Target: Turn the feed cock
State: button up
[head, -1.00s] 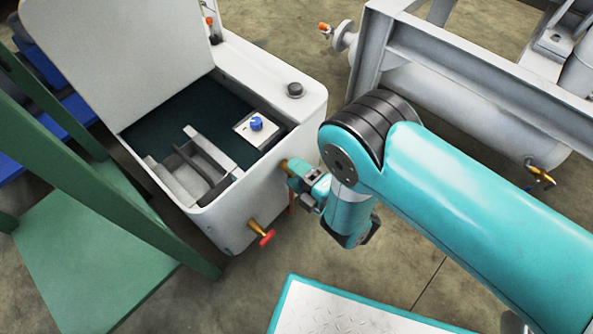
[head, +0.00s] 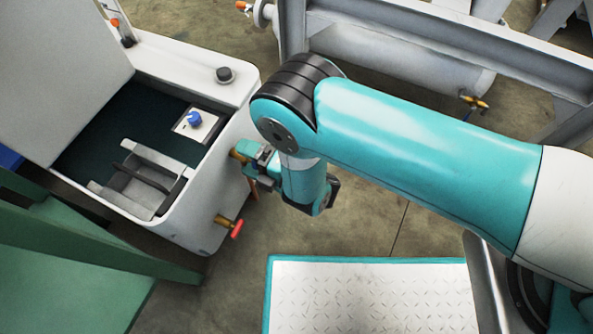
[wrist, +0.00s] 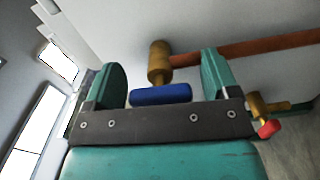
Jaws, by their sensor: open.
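In the wrist view a brass cock (wrist: 159,62) with a blue handle (wrist: 160,94) comes out of the white machine's wall. My gripper (wrist: 165,84) is open, with one green finger on each side of the blue handle and gaps showing at both sides. In the head view my gripper (head: 258,163) is at the machine's side wall by the brass fitting (head: 238,155); the blue handle is hidden there. A second brass cock with a red handle (head: 237,229) sits lower on the same machine. It also shows right of my fingers in the wrist view (wrist: 269,129).
The white machine (head: 215,185) has an open lid and a blue knob (head: 194,118) inside. A reddish-brown pipe (wrist: 265,45) runs behind my right finger. A green frame (head: 75,240) stands at left, a grey steel frame (head: 440,35) behind. Floor in front is partly clear.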

jog(key=p+v, duration=1.7)
jog(key=p, duration=0.5)
jog(key=shift+d, duration=0.15)
